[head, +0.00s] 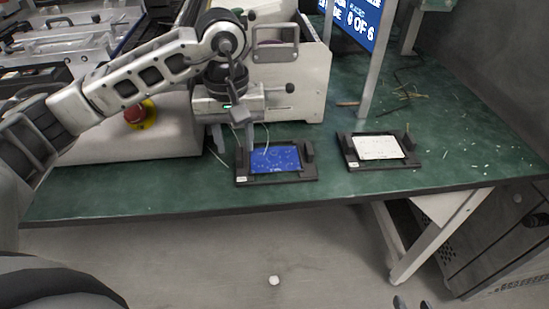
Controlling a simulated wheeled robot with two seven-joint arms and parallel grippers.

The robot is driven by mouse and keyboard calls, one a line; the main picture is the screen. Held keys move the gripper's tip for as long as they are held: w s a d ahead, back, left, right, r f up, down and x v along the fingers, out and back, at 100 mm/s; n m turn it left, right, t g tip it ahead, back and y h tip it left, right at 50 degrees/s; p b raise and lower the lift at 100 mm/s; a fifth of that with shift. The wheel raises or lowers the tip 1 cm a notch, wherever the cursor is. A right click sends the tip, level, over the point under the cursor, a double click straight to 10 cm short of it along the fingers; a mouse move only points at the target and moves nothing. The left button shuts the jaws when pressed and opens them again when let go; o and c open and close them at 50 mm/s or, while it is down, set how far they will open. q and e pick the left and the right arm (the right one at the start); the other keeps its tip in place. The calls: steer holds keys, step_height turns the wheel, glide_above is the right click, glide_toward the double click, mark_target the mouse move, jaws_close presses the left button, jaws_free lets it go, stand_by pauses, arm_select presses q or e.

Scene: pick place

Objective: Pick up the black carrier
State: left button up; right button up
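Two black carriers lie flat on the green table. The left black carrier (277,178) holds a blue board (275,159), and the right black carrier (382,165) holds a white board (378,147). My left gripper (233,144) comes down from above at the left end of the left carrier. Its two fingers are apart, with nothing seen between them; whether a finger touches the carrier, I cannot tell. Two dark tips at the bottom edge look like my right gripper (412,304); they are apart and empty, well below the table's front edge.
A red button (134,115) on a yellow base is at the left. A grey post (378,60) and a screen (358,20) stand behind. Scraps (470,140) lie at right; the table front is mostly clear.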

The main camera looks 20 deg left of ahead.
mark_target(239, 156)
arm_select(q)
steer(key=f, duration=0.3)
steer(key=shift+w+d+f, duration=0.1)
steer(key=shift+w+f, duration=0.1)
steer(key=shift+f, duration=0.15)
jaws_close()
steer(key=shift+r, duration=0.1)
